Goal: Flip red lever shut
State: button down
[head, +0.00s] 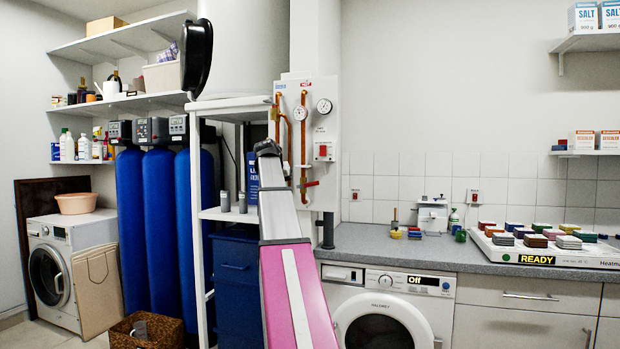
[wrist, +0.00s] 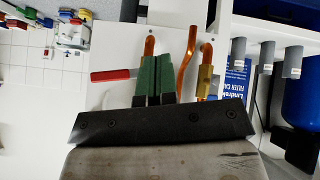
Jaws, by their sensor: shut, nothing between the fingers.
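The red lever (head: 311,183) is on the lower part of the right copper pipe (head: 304,140) on the white wall panel. Its handle points right, roughly level and crosswise to the upright pipe. In the wrist view, which looks turned over, the red lever (wrist: 110,75) points left, just left of my fingers. My gripper (wrist: 153,72) has its two green fingers shut together with nothing between them. The fingers cover the lever's pivot end and part of the pipe. I cannot tell whether they touch the lever. In the head view my arm hides the fingers.
A second copper pipe with a brass fitting (wrist: 205,82) stands right of my fingers in the wrist view. A red switch (head: 323,151) and gauges are on the panel (head: 328,120). The shelf rack (head: 240,215) stands left; the grey worktop (head: 400,250) is lower right.

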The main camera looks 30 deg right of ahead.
jog(key=s+d+r+m+h, duration=0.1)
jog(key=s+d+r+m, duration=0.2)
jog(key=r, duration=1.1)
jog(key=n, duration=0.1)
send_over(308, 185)
jog(key=s, duration=0.1)
jog(key=f, duration=0.6)
jog(key=shift+a+f, duration=0.25)
jog(key=shift+a, duration=0.05)
jog(key=f, duration=0.4)
jog(key=shift+s+d, duration=0.3)
